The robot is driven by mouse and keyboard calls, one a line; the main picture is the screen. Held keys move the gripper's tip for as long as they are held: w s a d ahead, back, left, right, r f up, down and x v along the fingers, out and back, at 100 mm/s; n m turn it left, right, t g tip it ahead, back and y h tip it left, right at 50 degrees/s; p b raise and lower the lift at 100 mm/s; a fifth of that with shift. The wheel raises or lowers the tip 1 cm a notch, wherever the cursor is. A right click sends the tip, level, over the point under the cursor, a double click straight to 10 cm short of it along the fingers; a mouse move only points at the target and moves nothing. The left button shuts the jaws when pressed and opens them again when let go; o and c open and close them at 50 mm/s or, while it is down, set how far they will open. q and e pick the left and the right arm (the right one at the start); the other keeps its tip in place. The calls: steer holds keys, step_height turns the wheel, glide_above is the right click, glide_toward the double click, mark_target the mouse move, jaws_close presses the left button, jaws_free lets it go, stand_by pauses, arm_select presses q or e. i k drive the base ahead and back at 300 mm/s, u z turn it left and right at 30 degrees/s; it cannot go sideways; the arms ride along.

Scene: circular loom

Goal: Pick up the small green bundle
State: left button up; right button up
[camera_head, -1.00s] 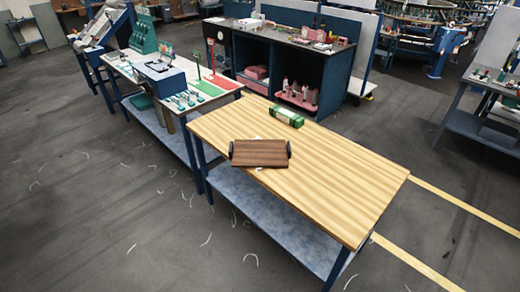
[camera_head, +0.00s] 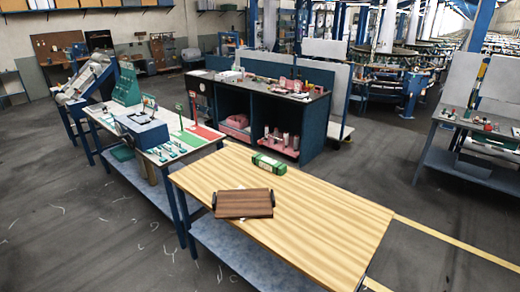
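The small green bundle (camera_head: 269,163) lies near the far edge of the light wooden table (camera_head: 310,225). It is green with a pale band around its middle. A dark brown wooden tray (camera_head: 243,204) with black handles lies in front of it, nearer the table's left edge. The bundle and the tray are apart. Neither of my grippers shows in the head view.
A grey-topped bench (camera_head: 158,152) with a blue box and small tools stands at the table's left end. A dark cabinet (camera_head: 313,115) with pink items stands behind. Another bench (camera_head: 467,160) stands at the right. Open floor (camera_head: 85,235) lies at the left.

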mark_target(275, 167)
steer(key=u, duration=0.2)
steer(key=i, duration=1.45)
steer(key=u, duration=0.35)
